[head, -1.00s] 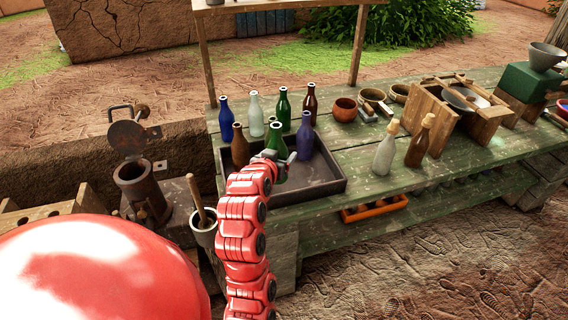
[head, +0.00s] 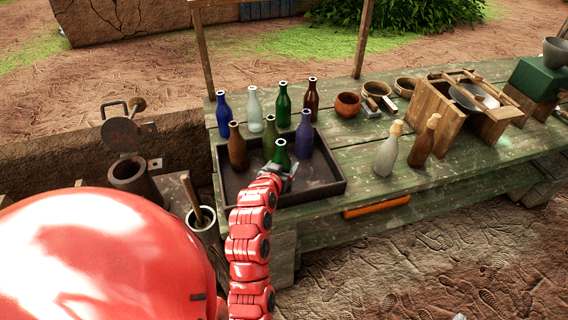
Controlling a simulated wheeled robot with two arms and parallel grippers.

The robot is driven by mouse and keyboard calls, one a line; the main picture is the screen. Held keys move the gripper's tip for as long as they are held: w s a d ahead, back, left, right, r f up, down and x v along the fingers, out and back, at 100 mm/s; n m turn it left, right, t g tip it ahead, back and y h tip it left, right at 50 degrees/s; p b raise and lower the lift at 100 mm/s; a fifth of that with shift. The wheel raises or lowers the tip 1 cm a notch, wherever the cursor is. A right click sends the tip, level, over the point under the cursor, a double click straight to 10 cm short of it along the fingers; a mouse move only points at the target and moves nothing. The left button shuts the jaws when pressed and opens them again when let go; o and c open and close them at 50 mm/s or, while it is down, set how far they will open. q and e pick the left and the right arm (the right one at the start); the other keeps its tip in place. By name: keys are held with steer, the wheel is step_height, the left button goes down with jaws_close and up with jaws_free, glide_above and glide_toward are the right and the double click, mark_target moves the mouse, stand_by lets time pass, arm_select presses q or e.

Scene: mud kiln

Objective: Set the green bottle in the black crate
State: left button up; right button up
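The green bottle (head: 281,152) stands about upright in the front middle of the black crate (head: 322,192). My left gripper (head: 280,172) is around the bottle's body and appears closed on it. The gripper and arm hide the bottle's base, so I cannot tell whether it touches the crate floor. A brown bottle (head: 237,147), an olive bottle (head: 270,138) and a purple bottle (head: 304,134) stand in the crate behind it. Another green bottle (head: 283,106) stands behind the crate.
Blue (head: 223,114), pale (head: 254,112) and dark brown (head: 311,102) bottles stand behind the crate on the green bench (head: 350,160). Two corked bottles (head: 388,153) stand to its right. Bowls (head: 347,104) and a wooden frame (head: 450,118) are further right. The crate's right front is bare.

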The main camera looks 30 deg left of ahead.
arm_select(q)
steer(key=shift+f, duration=0.25)
steer(key=o, duration=1.5)
steer(key=shift+r, duration=0.1)
steer(key=shift+r, duration=0.1)
steer(key=shift+s, duration=0.1)
